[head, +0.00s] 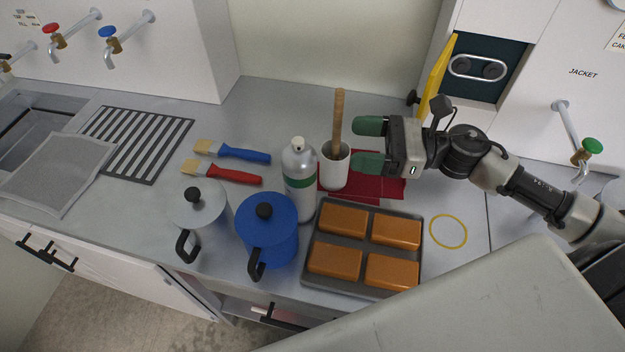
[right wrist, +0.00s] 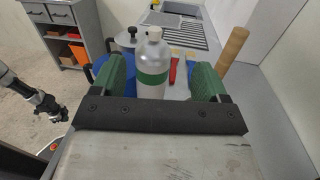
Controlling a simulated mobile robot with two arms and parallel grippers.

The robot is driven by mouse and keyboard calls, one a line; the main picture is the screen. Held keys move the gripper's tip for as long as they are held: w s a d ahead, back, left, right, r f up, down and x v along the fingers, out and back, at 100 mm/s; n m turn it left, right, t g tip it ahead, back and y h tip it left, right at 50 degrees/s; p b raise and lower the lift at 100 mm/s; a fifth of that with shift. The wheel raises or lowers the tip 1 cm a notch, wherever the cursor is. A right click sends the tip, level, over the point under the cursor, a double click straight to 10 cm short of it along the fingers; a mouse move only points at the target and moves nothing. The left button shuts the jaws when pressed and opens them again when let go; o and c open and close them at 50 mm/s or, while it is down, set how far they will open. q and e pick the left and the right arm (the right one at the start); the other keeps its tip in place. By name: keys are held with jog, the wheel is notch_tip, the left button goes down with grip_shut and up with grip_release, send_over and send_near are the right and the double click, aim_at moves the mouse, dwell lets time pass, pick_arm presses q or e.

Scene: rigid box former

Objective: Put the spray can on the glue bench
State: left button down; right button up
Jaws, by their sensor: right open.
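The spray can (head: 299,180) is a silver-white bottle with a green band and pale cap. It stands upright on the grey counter (head: 270,115), right of the two pots. My right gripper (head: 368,145) has green fingers spread apart and pointing left toward the can; a white cup with a wooden handle stands near its tips. In the right wrist view the can (right wrist: 153,65) shows between the fingers, beyond them, with no contact seen. A dark gripper, apparently my left, shows at the left of that view (right wrist: 50,107); its jaws are unclear. I cannot tell which surface is the glue bench.
A blue pot (head: 268,230) and a grey pot (head: 195,215) stand left of the can. The white cup (head: 335,172) stands on red cloth. A tray (head: 310,250) of orange blocks lies in front. Two brushes (head: 235,153) lie behind the pots.

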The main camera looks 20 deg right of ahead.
aim_at(299, 140)
jog(key=p+x, duration=0.2)
jog(key=x, duration=0.1)
jog(key=p+x, duration=0.2)
jog(key=x, duration=0.2)
jog(key=p+x, duration=0.2)
jog(key=x, duration=0.1)
jog(key=shift+s+a, duration=0.25)
jog(key=shift+a, duration=0.3)
jog(key=shift+w+a+f, duration=0.1)
jog(key=shift+a+f, duration=0.05)
jog(key=shift+c, duration=0.7)
pick_arm(q)
notch_tip(299, 140, up, 6)
jog(key=a, duration=0.1)
jog(key=shift+s+a, duration=0.15)
jog(key=shift+s, duration=0.15)
pick_arm(e)
grip_shut()
